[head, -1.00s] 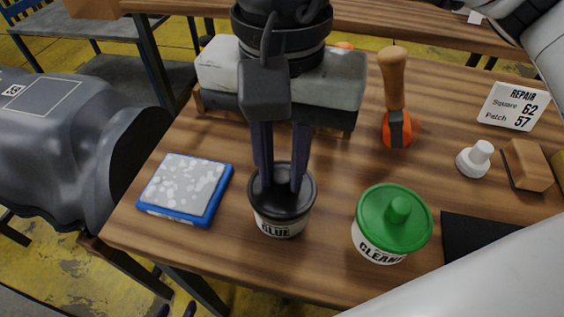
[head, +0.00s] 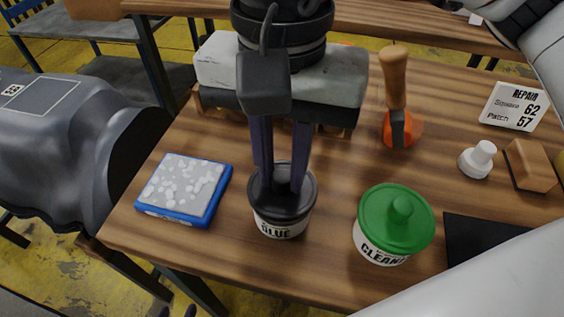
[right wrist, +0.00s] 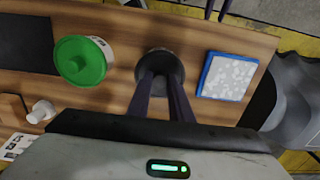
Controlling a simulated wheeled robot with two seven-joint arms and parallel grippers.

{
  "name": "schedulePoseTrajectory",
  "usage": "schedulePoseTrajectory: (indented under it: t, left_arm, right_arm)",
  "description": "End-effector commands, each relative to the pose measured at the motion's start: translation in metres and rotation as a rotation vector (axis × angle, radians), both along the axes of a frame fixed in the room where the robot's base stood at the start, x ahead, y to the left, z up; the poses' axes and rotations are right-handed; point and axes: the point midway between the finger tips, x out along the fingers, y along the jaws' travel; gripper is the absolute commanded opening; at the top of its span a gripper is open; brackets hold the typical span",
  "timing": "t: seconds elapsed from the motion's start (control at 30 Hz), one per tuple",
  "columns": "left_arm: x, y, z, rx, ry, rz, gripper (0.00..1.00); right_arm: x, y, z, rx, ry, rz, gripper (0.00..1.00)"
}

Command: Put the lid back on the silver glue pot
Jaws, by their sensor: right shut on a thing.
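The right wrist view also shows the lid (right wrist: 160,57) at the fingertips, with the pot's body hidden beneath.
A tub with a green lid (head: 396,218) stands to the right. A blue-edged pad (head: 184,188) lies to the left. Behind are an orange tool with a wooden handle (head: 394,85), a white valve-like piece (head: 478,159) and a repair card (head: 515,106).

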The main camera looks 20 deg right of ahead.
Motion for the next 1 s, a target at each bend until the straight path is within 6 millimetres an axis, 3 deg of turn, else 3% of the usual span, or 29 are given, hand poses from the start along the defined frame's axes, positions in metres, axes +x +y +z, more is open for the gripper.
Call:
schedulePoseTrajectory:
  t: [1.0]
  left_arm:
    - [0.0006,-0.0001,-0.0062,0.0,-0.002,0.0,0.4]
  right_arm:
    - [-0.0002,0.0002,-0.0029,0.001,0.001,0.0,0.0]
